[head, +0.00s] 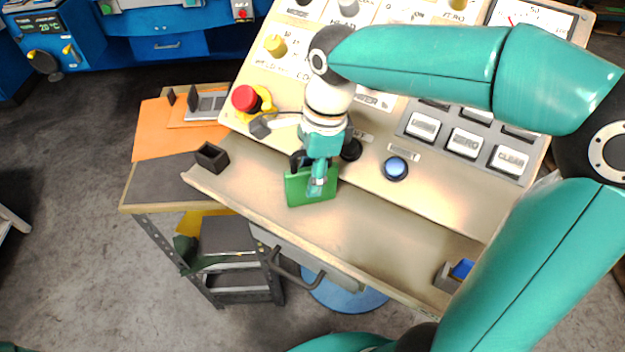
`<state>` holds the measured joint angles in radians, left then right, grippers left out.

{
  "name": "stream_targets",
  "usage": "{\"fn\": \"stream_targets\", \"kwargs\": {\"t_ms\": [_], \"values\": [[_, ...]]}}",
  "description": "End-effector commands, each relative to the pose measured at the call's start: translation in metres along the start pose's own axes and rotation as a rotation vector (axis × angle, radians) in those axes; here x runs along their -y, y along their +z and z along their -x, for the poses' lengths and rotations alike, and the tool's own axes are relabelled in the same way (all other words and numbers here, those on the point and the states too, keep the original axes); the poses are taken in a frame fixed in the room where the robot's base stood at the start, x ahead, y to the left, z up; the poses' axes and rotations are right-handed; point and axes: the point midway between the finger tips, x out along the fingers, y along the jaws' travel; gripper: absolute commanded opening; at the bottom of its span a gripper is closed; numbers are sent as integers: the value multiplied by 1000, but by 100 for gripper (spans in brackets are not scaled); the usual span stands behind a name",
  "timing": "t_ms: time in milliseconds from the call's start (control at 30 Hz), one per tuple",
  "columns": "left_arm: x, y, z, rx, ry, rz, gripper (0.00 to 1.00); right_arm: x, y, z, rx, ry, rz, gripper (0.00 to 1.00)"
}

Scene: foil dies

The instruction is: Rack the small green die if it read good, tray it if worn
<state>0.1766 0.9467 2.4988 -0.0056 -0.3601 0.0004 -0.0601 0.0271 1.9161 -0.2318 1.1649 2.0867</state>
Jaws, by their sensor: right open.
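A bright green block (297,189), which looks like the small green die, stands on the console's front ledge. My right gripper (318,182) reaches down from above and overlaps it in the head view. The gripper is open, with its fingers at the block. Whether they touch it I cannot tell. The gripper hides part of the block's top and middle. No reading of good or worn can be made out. My left gripper is not in view.
A small dark open box (211,157) sits at the ledge's left end. A grey box with blue inside (455,274) sits at its right. A red emergency button (245,97), a blue button (396,168) and several keys are on the panel. The ledge (385,225) between is clear.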

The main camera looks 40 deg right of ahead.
Motion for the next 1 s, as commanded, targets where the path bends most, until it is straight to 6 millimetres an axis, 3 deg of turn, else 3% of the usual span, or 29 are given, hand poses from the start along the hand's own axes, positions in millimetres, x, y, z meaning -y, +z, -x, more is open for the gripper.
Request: {"fn": "stream_targets", "kwargs": {"t_ms": [67, 333, 1000], "values": [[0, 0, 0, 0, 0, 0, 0, 0, 0, 0, 0, 0, 0, 44], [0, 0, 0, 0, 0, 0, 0, 0, 0, 0, 0, 0, 1, 0], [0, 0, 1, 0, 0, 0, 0, 1, 2, 8, 1, -3, 3, 0]]}}
